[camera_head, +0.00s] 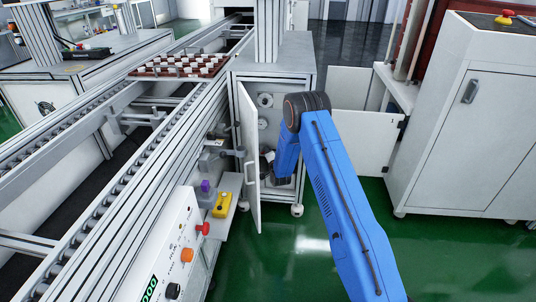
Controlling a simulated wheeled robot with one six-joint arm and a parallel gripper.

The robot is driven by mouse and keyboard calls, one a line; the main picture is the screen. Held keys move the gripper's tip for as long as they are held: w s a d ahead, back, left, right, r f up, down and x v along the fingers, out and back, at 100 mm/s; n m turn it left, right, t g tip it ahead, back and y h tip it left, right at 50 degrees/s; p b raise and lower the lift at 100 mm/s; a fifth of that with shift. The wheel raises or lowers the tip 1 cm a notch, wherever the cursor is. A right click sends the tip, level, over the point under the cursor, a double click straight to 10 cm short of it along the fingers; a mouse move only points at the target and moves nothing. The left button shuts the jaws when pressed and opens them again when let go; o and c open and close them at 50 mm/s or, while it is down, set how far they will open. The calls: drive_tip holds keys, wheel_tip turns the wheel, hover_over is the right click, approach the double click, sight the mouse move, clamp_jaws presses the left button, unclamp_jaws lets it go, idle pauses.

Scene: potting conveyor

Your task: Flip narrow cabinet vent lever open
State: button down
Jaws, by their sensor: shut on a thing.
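The narrow cabinet (303,80) stands beside the conveyor, with its white door (250,150) swung open toward me. My blue arm reaches into the open cabinet from the right and hides much of the inside. My gripper (266,168) is low inside the cabinet, just right of the open door and partly hidden by my arm. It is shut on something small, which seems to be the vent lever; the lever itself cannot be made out.
The roller conveyor (75,190) runs along the left, with a brown tray (139,73) of white pots on it. A control panel (165,255) and a yellow box (222,205) stand close left. A white cabinet (440,130) is at right. Green floor (300,270) is clear in front.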

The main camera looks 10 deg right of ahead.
drive_tip(key=n, duration=0.1)
drive_tip(key=r+n+g+h, duration=0.1)
drive_tip(key=a+n, duration=0.1)
drive_tip(key=n, duration=0.1)
drive_tip(key=shift+w+r+g+h, duration=0.15)
drive_tip(key=shift+r+g+h, duration=0.15)
drive_tip(key=shift+g, duration=0.1)
drive_tip(key=shift+w+a+r+n+g+h, duration=0.1)
drive_tip(key=shift+a+n+g+h, duration=0.2)
drive_tip(key=shift+n, duration=0.4)
drive_tip(key=shift+w+a+r+n+g+h, duration=0.1)
drive_tip(key=shift+a+n+g+h, duration=0.1)
drive_tip(key=shift+n+h, duration=0.35)
drive_tip(key=c, duration=1.8)
unclamp_jaws()
drive_tip(key=shift+d, duration=0.15)
